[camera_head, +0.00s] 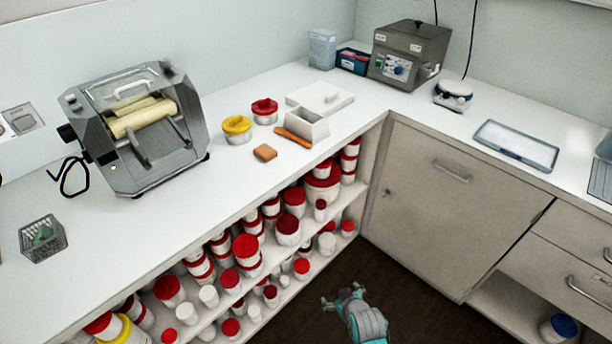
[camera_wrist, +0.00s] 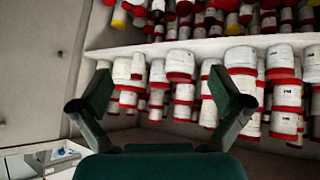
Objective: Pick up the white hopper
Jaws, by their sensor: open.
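The white hopper (camera_head: 313,129) appears to be the small open-topped white box on the counter. It stands near the counter's front edge, close to the inner corner, with a flat white slab (camera_head: 335,103) right behind it. My gripper (camera_head: 342,297) is low over the dark floor, below counter height and in front of the shelves, well apart from the hopper. In the wrist view my gripper (camera_wrist: 163,88) has its two fingers wide apart with nothing between them, facing shelves of jars. The hopper cannot be made out in the wrist view.
A roller mill (camera_head: 135,130) stands farther left. The counter right of the slab is clear up to the grey device (camera_head: 408,55).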

